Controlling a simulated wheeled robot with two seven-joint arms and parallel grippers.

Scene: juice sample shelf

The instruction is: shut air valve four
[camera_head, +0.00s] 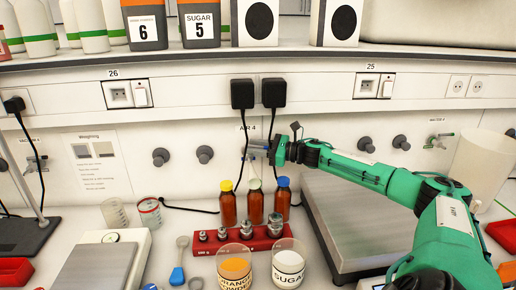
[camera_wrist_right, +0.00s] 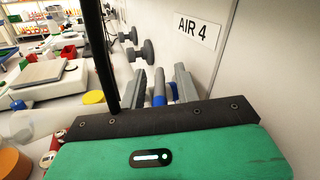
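The AIR 4 label (camera_head: 249,127) is on the white wall panel, and it reads clearly in the right wrist view (camera_wrist_right: 193,30). Below it, a small valve with a blue part (camera_head: 258,147) sticks out from the wall. My right gripper (camera_head: 272,151) is at this valve, coming from the right and hiding part of it. In the right wrist view the two fingers (camera_wrist_right: 162,86) stand apart, with the grey and blue valve handle (camera_wrist_right: 159,93) between them. Gaps show beside the handle, so the fingers look open around it. My left gripper is not in view.
Brown bottles (camera_head: 255,206) with coloured caps and a red weight rack (camera_head: 236,240) stand below the valve. A black cable (camera_head: 245,148) hangs close beside it. Dark round knobs (camera_head: 205,154) stick out from the wall. A large scale (camera_head: 362,222) lies under my right arm.

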